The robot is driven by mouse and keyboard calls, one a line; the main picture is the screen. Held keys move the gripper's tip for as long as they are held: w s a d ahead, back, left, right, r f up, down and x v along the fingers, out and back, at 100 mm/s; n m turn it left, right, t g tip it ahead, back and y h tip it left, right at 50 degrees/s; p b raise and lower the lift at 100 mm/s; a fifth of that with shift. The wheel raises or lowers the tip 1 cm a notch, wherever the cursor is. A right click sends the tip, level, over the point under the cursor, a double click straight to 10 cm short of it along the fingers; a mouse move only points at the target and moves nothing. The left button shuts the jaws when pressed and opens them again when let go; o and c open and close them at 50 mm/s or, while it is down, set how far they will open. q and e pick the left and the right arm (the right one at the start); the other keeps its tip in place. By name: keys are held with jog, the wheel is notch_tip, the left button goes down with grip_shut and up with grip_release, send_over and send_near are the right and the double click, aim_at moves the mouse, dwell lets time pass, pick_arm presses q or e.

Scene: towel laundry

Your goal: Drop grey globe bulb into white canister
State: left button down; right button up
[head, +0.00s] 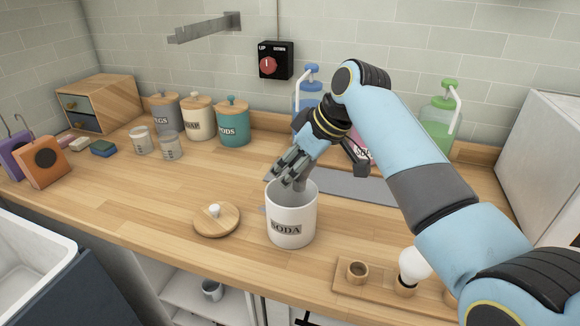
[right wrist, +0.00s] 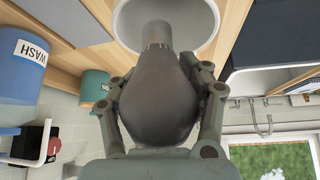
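The white canister (head: 291,228) labelled SODA stands upright and open on the wooden counter. My right gripper (head: 292,172) is over its mouth, fingers pointing down. In the right wrist view the grey globe bulb (right wrist: 158,100) sits between the two fingers of the right gripper (right wrist: 165,110), which are closed against its sides. The bulb's narrow base points toward the canister's round mouth, and the canister's rim (right wrist: 212,22) shows behind it. In the head view the bulb is mostly hidden by the fingers and rim. My left gripper is not in view.
A round wooden lid (head: 218,222) with a white knob lies left of the canister. A wooden holder (head: 345,284) with a white bulb (head: 414,264) is at front right. Lidded jars (head: 233,130), glasses (head: 170,148) and pump bottles (head: 440,125) stand farther back.

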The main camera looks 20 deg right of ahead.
jog(key=o, duration=0.5)
jog(key=shift+d+r, duration=0.1)
jog(key=v, duration=1.2)
